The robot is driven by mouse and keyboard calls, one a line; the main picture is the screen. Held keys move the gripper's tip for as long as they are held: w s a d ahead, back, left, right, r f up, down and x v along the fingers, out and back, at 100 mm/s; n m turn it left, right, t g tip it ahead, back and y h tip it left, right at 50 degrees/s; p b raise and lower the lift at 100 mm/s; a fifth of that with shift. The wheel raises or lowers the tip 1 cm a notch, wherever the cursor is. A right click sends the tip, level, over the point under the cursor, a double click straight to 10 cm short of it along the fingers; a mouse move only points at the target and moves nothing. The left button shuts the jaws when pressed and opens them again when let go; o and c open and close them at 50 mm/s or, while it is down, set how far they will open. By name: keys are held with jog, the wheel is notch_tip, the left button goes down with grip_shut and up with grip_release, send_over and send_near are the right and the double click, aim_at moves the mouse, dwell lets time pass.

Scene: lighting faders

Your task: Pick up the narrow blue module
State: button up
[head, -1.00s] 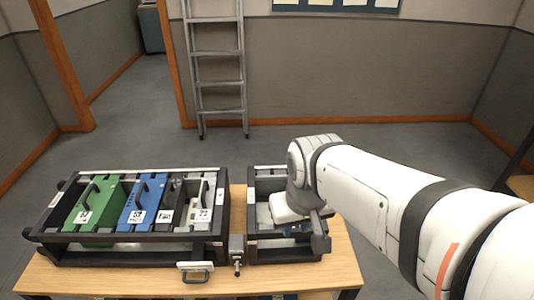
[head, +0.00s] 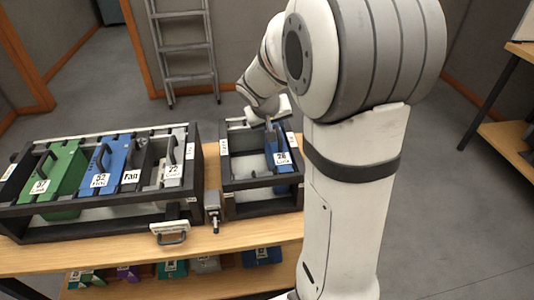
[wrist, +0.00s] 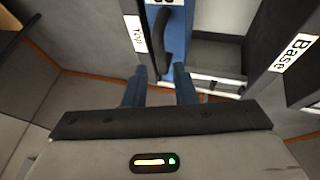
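The narrow blue module (head: 284,183) stands in the right side of the small dark rack, with a white label reading 28. In the wrist view the blue module (wrist: 178,48) shows its black handle (wrist: 163,38) near the top. My gripper (wrist: 160,68) is open, with its two blue fingers apart and the handle's lower end between or just beyond the tips. I cannot tell whether they touch it. In the head view my gripper (head: 268,122) is at the back of the blue module, partly hidden by my wrist.
A larger rack (head: 100,222) on the left holds a green module (head: 62,175), a wider blue module (head: 108,165) and a grey module (head: 172,172). The small rack's left bay (head: 246,160) is empty. Several modules lie on the shelf below (head: 130,288).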

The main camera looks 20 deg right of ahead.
aim_at(277, 131)
jog(key=x, duration=0.6)
jog(key=shift+w+f, duration=0.3)
jog(key=shift+w, duration=0.05)
jog(key=shift+c, duration=0.5)
grip_shut()
dwell(0.3)
jog(key=shift+r, duration=0.1)
